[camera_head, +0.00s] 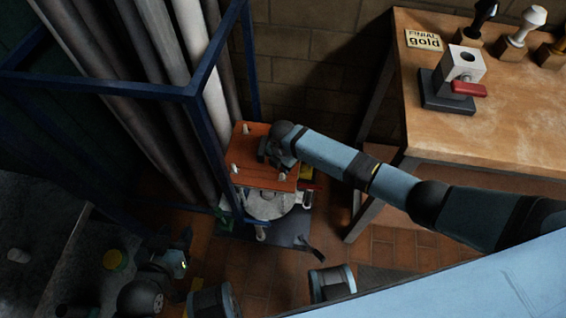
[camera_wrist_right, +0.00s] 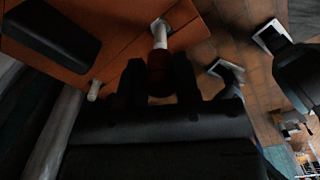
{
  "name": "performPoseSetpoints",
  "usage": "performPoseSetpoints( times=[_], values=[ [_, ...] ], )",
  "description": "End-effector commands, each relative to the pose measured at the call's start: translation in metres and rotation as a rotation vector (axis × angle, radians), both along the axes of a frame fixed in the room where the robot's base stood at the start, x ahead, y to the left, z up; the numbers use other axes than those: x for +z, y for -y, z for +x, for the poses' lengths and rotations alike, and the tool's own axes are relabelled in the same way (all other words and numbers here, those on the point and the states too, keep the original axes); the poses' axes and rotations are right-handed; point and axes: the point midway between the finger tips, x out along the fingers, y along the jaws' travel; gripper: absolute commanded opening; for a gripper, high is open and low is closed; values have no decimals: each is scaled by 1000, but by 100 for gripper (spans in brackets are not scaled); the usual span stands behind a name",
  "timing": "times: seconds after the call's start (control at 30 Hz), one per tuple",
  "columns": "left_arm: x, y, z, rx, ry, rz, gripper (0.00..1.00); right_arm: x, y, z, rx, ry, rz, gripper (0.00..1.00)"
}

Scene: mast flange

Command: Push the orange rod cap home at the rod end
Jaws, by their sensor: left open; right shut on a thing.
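My right gripper (camera_head: 272,152) is over this board in the head view. In the right wrist view my right gripper (camera_wrist_right: 159,85) is shut on a dark reddish piece, apparently the orange rod cap (camera_wrist_right: 159,70). A white rod (camera_wrist_right: 160,35) lines up with this piece and meets it; how far the rod goes in cannot be told. My left gripper (camera_head: 180,262) is open at the lower left, apart from the board.
A blue frame (camera_head: 195,88) with long grey pipes stands at the left. A wooden table (camera_head: 435,180) at the right carries a clamp block with a red lever (camera_head: 468,89), a "FINIAL gold" sign (camera_head: 424,40) and several finials. Brick floor (camera_head: 400,248) lies between.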

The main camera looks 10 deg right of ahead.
Motion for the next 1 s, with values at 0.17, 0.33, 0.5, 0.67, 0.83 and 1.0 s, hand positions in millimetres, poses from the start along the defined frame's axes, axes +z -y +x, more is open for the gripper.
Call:
performPoseSetpoints(
  times=[0.17,0.33,0.5,0.67,0.83,1.0],
  values=[
    [1,0,0,0,1,0,43,0,0,0,0,0,0,8],
    [1,0,0,1,2,0,43,0,0,0,0,0,0,8],
    [2,0,0,1,2,0,43,0,0,0,0,0,0,8],
    [6,0,0,0,2,-1,43,1,0,0,0,0,0,8],
    [8,0,0,0,3,-1,43,0,0,0,0,0,0,8],
    [7,0,0,0,3,-1,43,0,0,0,0,0,0,8]
  ],
)
